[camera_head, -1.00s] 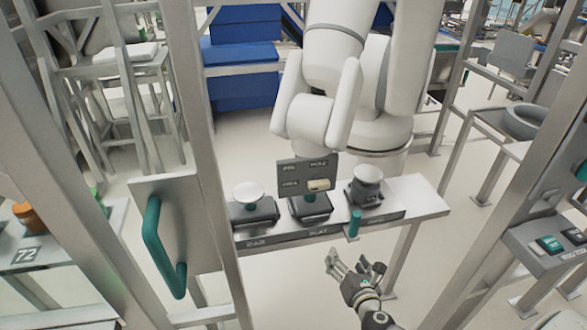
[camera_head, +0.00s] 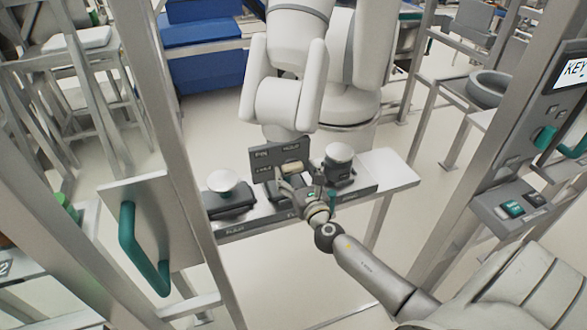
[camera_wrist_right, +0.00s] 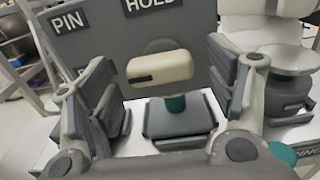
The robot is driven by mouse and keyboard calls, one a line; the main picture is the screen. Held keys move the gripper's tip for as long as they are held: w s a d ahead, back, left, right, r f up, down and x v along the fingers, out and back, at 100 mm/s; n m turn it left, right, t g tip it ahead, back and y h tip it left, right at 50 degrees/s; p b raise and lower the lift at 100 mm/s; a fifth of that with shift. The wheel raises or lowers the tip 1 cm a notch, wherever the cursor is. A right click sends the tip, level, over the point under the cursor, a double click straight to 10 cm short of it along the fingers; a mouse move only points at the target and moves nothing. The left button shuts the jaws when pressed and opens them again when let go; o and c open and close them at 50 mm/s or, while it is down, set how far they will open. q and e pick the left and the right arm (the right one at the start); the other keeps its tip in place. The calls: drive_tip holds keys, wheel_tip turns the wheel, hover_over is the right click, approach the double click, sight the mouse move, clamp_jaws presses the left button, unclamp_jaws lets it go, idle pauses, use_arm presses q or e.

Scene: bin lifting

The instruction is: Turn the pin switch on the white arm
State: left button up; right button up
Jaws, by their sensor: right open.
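The white arm (camera_head: 285,95) hangs down at the back, above a metal shelf. A grey plate marked PIN and HOLD (camera_head: 264,158) stands below it. The cream pin switch (camera_head: 291,167) sits on this plate. In the right wrist view the switch (camera_wrist_right: 160,68) lies roughly level, with a dark mark on its left end. My right gripper (camera_head: 296,185) is open just in front of the plate. In the wrist view its fingers (camera_wrist_right: 165,95) stand left and right of the switch, apart from it. My left gripper is not in view.
The shelf (camera_head: 385,180) carries a white-topped device (camera_head: 222,181) at left and another (camera_head: 338,155) at right. A metal panel with a teal handle (camera_head: 128,245) stands at left. A post with a button box (camera_head: 512,208) is at right.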

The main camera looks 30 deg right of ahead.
drive_tip(key=shift+x, duration=0.85)
drive_tip(key=c, duration=1)
